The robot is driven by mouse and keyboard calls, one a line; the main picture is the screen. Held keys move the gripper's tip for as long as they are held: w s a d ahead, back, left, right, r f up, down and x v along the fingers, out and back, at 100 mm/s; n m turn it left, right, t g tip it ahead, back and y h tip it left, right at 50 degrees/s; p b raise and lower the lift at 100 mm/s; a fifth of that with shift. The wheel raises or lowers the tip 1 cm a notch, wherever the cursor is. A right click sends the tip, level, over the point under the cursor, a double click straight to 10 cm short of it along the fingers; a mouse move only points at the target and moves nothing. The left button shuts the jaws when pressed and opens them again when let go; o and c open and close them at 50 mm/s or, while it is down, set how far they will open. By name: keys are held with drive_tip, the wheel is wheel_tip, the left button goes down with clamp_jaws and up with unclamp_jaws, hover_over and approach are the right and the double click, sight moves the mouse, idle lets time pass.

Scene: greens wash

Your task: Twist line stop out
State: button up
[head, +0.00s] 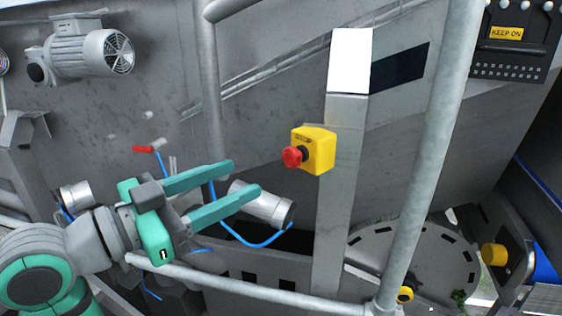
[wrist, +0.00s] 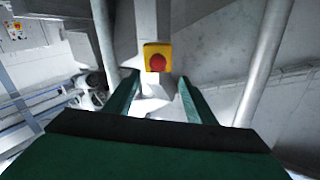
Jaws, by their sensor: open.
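The line stop is a red mushroom button (head: 292,157) on a yellow box (head: 318,150) fixed to a grey post. In the wrist view the red button (wrist: 157,63) faces me on its yellow box (wrist: 158,48), just beyond and between the fingertips. My gripper (head: 247,178) is open and empty, its two green fingers pointing right, to the left of the button and apart from it. The fingers also show in the wrist view (wrist: 159,80), one on each side. Whether the button is pressed in or out, I cannot tell.
A grey post (head: 341,210) carries the box. Round rails stand at the right (head: 428,165) and upper left (head: 210,80), and a lower rail (head: 260,291) runs beneath my gripper. A blue hose (head: 247,243) and metal cylinder (head: 264,204) lie behind the fingers.

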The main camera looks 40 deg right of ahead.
sight(287, 160)
drive_tip(key=d, duration=1)
drive_tip(key=shift+w+d+r, duration=0.15)
drive_tip(key=shift+w+d, duration=0.15)
drive_tip(key=shift+d, duration=0.1)
drive_tip(key=c, duration=1)
